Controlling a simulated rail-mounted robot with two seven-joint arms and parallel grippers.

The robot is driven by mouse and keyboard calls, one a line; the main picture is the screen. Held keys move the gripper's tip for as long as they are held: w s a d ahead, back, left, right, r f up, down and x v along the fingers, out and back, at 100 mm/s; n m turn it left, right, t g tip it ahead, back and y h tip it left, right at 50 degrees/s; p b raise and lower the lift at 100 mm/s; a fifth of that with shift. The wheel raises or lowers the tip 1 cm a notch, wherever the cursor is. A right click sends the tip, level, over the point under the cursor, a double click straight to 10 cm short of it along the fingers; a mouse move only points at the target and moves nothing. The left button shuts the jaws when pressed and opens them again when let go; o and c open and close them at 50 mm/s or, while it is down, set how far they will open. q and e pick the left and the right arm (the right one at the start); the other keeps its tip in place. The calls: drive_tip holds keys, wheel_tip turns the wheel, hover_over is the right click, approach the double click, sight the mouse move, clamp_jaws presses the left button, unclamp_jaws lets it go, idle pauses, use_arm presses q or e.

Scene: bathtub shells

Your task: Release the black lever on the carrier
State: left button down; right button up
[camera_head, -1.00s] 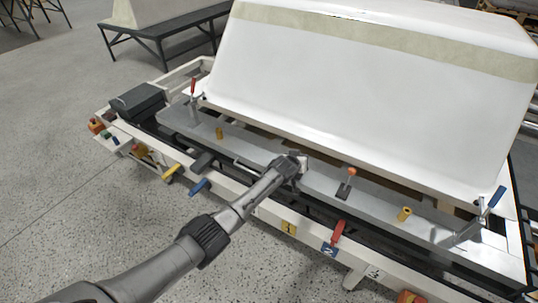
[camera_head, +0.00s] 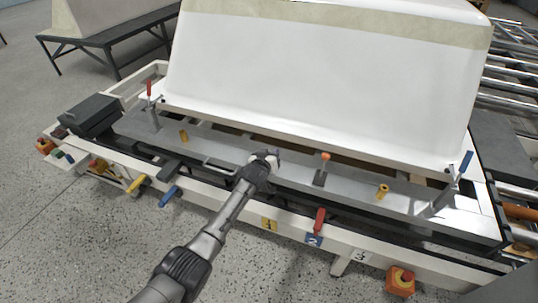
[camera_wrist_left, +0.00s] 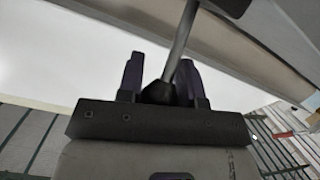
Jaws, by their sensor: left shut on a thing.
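The carrier (camera_head: 222,140) is a long frame with a grey metal top plate, and a white tub shell (camera_head: 320,85) stands on it. My left gripper (camera_head: 272,157) is over the middle of the plate in the head view, left of an orange-knobbed lever (camera_head: 325,157). In the left wrist view, its two dark fingers (camera_wrist_left: 160,72) are shut around the black knob (camera_wrist_left: 158,92) of the black lever, whose grey rod (camera_wrist_left: 183,35) runs up from between them. In the head view the gripper hides most of this lever. My right gripper is not in view.
A red-handled clamp (camera_head: 150,95) and a blue-handled clamp (camera_head: 465,165) stand at the plate's ends. Yellow (camera_head: 137,184), blue (camera_head: 168,197) and red (camera_head: 320,218) handles stick out along the front rail.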

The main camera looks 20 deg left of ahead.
use_arm(q)
drive_tip(key=c, duration=0.8)
unclamp_jaws()
drive_tip(key=shift+s, duration=0.1)
drive_tip(key=shift+s+r+p, duration=0.15)
drive_tip(key=shift+s+p, duration=0.05)
drive_tip(key=shift+p, duration=0.15)
drive_tip(key=p+v, duration=0.7)
drive_tip(key=v, duration=0.6)
drive_tip(key=shift+s, duration=0.1)
